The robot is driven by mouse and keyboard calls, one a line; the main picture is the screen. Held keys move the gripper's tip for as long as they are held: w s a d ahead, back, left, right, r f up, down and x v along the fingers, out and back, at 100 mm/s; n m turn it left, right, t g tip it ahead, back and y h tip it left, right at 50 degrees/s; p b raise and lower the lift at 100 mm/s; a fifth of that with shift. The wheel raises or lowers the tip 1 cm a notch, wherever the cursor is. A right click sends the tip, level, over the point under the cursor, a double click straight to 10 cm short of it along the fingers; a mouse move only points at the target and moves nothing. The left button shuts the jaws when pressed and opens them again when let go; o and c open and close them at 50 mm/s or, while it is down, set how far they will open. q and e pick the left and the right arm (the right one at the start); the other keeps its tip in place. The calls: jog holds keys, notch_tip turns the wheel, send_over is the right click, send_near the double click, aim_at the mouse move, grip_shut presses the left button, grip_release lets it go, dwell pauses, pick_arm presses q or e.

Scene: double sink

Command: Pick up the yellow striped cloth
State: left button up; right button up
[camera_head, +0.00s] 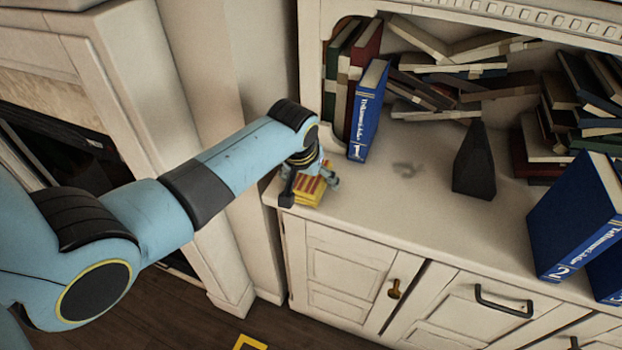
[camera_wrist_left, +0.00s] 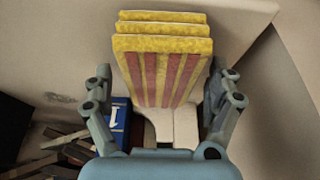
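The yellow striped cloth (camera_head: 311,191) is folded, with red stripes, and lies at the left end of the white cabinet top. In the left wrist view the cloth (camera_wrist_left: 162,76) shows as a stack of layers, its striped face between the fingers. My left gripper (camera_head: 310,184) is over the cloth in the head view and partly hides it. In the wrist view my left gripper (camera_wrist_left: 162,88) is open, with one finger on each side of the cloth; I cannot tell whether either touches it. My right gripper is not in view.
A blue book (camera_head: 368,112) stands upright just behind the cloth. A dark tapered object (camera_head: 474,165) stands further right on the white cabinet top (camera_head: 420,190). Piled books fill the shelf behind, and large blue books (camera_head: 575,215) stand at the right. The middle of the top is clear.

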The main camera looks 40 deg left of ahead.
pick_arm(q)
jog(key=c, duration=0.9)
notch_tip(320, 180, up, 10)
jog(key=shift+r+p, duration=0.1)
jog(key=shift+p, duration=0.25)
